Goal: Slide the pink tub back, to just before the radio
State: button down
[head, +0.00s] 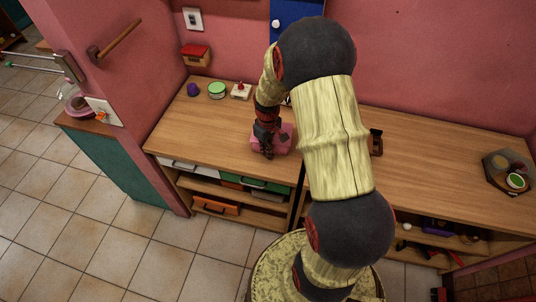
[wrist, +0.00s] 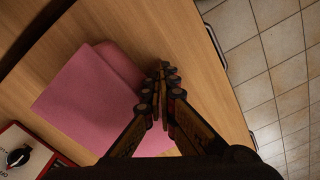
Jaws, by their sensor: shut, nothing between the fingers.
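The pink tub (head: 286,140) stands on the wooden top near its front edge, partly hidden by my arm. In the wrist view the tub (wrist: 85,95) fills the left middle. My gripper (head: 268,152) is at the tub's front side; the wrist view shows its fingertips (wrist: 163,90) closed together with nothing between them, right by the tub's front edge. I cannot tell whether they touch it. A red box with a white face and black knob (wrist: 18,155), apparently the radio, lies behind the tub at the lower left.
A dark tray (head: 509,172) stands far right. Bare wood (head: 205,128) lies left of the tub. Tiled floor lies beyond the front edge.

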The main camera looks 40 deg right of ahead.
jog(key=shift+w+d, duration=0.1)
jog(key=shift+w+d, duration=0.8)
jog(key=shift+d, duration=0.35)
jog(key=shift+w+d, duration=0.9)
jog(key=shift+d, duration=0.3)
jog(key=shift+d, duration=0.1)
jog(key=shift+w+d, duration=0.9)
jog(key=shift+d, duration=0.2)
jog(key=shift+d, duration=0.1)
jog(key=shift+w+d, duration=0.85)
jog(key=shift+d, duration=0.25)
jog(key=shift+w+d, duration=0.1)
